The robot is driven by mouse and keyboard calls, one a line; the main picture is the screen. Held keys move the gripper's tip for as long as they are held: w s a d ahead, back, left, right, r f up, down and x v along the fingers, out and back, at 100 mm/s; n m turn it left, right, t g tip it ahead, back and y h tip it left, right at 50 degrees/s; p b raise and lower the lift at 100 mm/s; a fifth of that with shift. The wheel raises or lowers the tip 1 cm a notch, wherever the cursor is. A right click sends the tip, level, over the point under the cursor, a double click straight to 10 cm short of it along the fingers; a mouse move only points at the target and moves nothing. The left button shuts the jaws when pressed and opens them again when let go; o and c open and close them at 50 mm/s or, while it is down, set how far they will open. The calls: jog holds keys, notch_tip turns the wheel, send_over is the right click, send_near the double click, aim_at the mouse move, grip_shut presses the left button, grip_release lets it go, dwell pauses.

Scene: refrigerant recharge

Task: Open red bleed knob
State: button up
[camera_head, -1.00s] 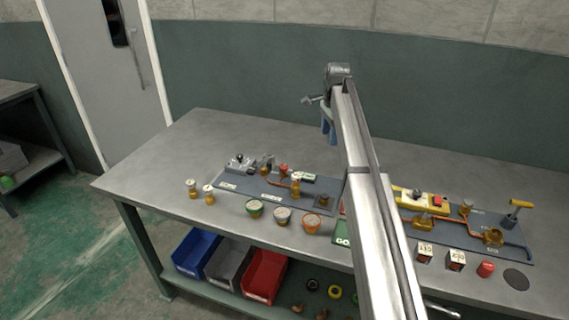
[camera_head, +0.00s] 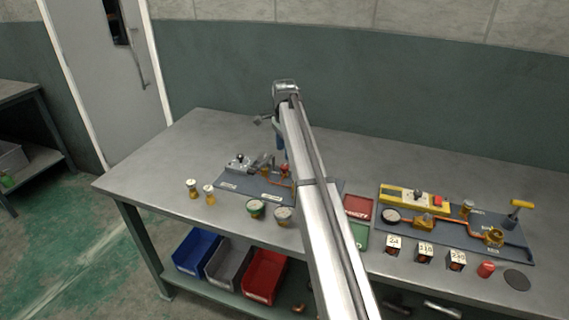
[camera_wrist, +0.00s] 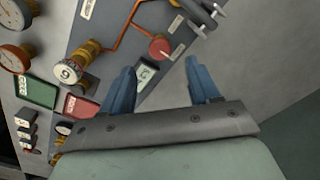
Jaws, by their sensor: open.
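The red knob (camera_wrist: 159,48) is a round red disc at the end of a red pipe on the grey left board (camera_wrist: 95,25). In the head view a small red spot, likely this knob (camera_head: 284,169), shows just below my gripper (camera_head: 280,142). In the wrist view my gripper (camera_wrist: 160,68) is open and empty, with one blue finger on each side. The knob lies ahead of the gap between the fingertips and apart from them. A small numbered display (camera_wrist: 147,73) sits close by the left finger. My arm hides part of the board in the head view.
A brass fitting with a white numbered cap (camera_wrist: 70,71) stands left of the fingers. Red (camera_head: 356,207) and green (camera_head: 360,236) trays lie between the two boards. The right board (camera_head: 455,245) carries yellow fittings. Jars (camera_head: 256,208) stand along the front. The back of the table is clear.

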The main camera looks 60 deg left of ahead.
aim_at(285, 166)
notch_tip(285, 166, down, 7)
jog(key=shift+r, duration=0.2)
jog(key=shift+c, duration=0.4)
jog(key=c, duration=1)
jog(key=shift+o, duration=0.2)
